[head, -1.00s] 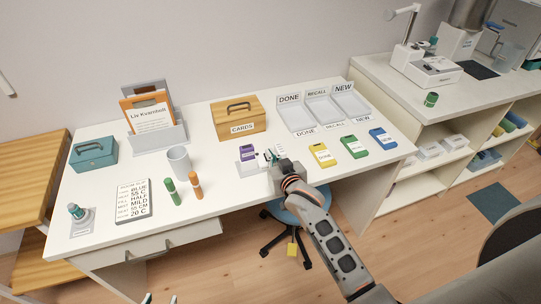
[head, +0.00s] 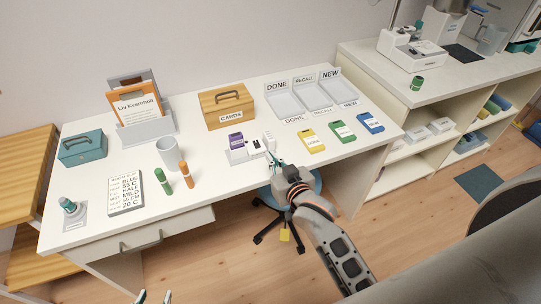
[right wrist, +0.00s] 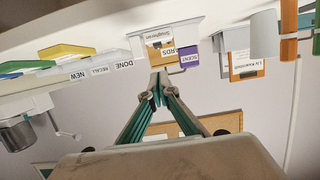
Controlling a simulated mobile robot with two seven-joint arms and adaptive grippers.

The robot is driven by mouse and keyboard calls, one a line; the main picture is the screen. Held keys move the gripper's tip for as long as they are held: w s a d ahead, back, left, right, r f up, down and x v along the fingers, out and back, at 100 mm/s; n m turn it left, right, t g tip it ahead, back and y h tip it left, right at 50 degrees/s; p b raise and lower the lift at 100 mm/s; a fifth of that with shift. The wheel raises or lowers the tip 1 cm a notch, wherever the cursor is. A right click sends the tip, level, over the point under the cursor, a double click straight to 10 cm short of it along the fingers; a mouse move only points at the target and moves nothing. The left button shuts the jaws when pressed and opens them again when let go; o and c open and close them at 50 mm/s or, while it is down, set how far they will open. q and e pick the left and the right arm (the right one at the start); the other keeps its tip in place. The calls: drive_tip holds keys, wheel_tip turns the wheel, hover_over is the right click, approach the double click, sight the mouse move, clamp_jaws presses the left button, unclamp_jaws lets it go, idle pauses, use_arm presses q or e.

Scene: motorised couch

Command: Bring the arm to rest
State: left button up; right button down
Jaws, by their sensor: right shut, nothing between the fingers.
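My right arm reaches in from the lower right in the head view. Its gripper (head: 272,158) is shut and empty near the front edge of the white desk (head: 215,185), just in front of a small white holder (head: 237,156) with a purple SCENT card (head: 236,140). The closed green fingers also show in the right wrist view (right wrist: 158,92), with the holder and purple card (right wrist: 189,61) beyond them, upside down. My left gripper (head: 154,297) shows only as two separated tips at the bottom edge of the head view.
Yellow, green and blue cards (head: 342,131) lie right of the gripper, before the labelled trays (head: 312,97). A blue stool (head: 290,190) is below the desk edge.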

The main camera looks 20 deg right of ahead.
idle(0.3)
drive_tip(key=s+d+f+n+g+y, duration=0.1)
drive_tip(key=s+f+n+g, duration=0.2)
drive_tip(key=s+f, duration=1.5)
drive_tip(key=s+g, duration=0.1)
drive_tip(key=s, duration=0.3)
drive_tip(key=shift+s+d+f+n, duration=0.15)
drive_tip(key=shift+d+f+n, duration=0.25)
